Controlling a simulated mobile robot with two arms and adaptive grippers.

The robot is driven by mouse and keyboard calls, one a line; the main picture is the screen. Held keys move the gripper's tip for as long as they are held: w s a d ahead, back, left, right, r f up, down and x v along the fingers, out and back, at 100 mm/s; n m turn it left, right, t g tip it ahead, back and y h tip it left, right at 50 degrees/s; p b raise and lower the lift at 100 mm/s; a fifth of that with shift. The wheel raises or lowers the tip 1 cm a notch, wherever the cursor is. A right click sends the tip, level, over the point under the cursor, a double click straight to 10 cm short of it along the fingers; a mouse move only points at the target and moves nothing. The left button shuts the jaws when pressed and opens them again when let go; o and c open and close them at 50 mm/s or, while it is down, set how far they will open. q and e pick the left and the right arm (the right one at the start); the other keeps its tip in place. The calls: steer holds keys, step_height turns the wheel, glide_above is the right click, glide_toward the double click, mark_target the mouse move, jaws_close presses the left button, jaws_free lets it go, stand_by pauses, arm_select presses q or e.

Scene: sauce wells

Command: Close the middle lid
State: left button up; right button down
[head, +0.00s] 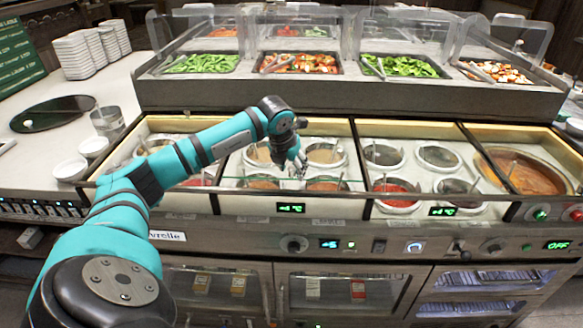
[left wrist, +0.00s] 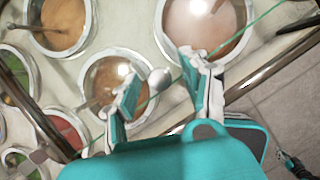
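The middle well section (head: 235,205) holds several round sauce wells, which show uncovered from above. A thin green-tinted glass edge (head: 240,189), apparently of the middle lid, crosses the front of this section. A green edge line (left wrist: 265,22) also runs diagonally through the left wrist view. My left gripper (head: 293,168) reaches in over the middle section, near that edge. Whether a finger touches the glass cannot be told. My right gripper is not clearly seen.
Other well sections lie on both sides, with a large soup well (head: 530,175) at the right. Glass guards and salad trays (head: 300,63) stand behind. Stacked white plates (head: 75,55) and bowls (head: 70,168) are at left. The control panel (head: 365,245) runs along the front.

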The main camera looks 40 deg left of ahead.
arm_select(q)
steer(key=v, duration=1.2)
arm_select(e)
steer(key=shift+s+d, duration=0.1)
steer(key=shift+s, duration=0.05)
arm_select(q)
steer(key=shift+c, duration=0.2)
